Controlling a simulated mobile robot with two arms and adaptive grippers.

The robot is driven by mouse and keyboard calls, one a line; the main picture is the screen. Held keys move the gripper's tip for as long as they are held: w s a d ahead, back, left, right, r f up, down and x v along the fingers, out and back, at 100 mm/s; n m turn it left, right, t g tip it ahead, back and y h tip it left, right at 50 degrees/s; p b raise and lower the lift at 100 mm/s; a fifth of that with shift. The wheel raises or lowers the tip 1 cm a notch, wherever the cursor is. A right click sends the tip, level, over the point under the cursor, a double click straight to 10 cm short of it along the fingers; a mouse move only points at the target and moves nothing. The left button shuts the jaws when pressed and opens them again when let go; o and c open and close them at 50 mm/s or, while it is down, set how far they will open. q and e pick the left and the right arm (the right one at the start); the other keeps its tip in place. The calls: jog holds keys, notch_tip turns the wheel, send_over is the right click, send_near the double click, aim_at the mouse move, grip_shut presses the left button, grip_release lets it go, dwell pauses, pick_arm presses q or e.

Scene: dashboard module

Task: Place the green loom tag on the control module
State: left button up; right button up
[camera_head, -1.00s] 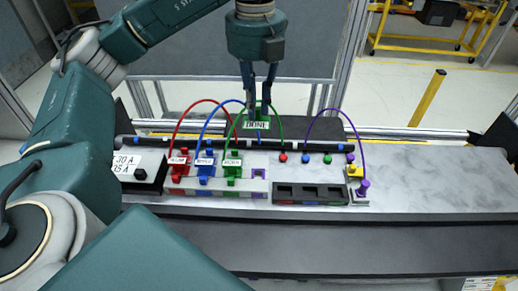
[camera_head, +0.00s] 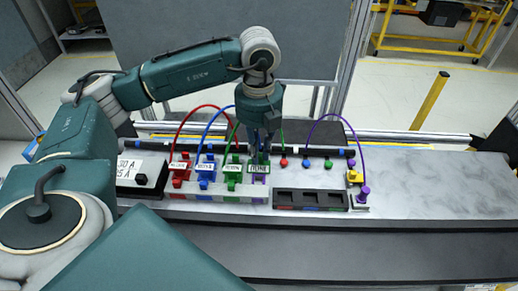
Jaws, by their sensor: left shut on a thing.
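My left gripper (camera_head: 261,156) points down, shut on the green loom tag (camera_head: 258,168), a small green-edged plate with blurred white lettering. The tag is directly over or against the purple slot (camera_head: 258,180) of the row of coloured connectors. I cannot tell whether it touches. The red connector (camera_head: 180,180), blue connector (camera_head: 206,181) and green connector (camera_head: 232,182) stand to its left, each with a pale label. Which part is the control module is not marked. My right gripper is not in view.
A purple cable (camera_head: 357,145) arcs to a purple plug (camera_head: 364,193) at right. A labelled box (camera_head: 141,172) stands at left. Red, blue and green cables arch close to the gripper. The right tabletop (camera_head: 440,185) is clear.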

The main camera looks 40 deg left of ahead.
aim_at(260, 155)
pick_arm(q)
jog(key=shift+f, duration=0.1)
jog(key=o, duration=0.8)
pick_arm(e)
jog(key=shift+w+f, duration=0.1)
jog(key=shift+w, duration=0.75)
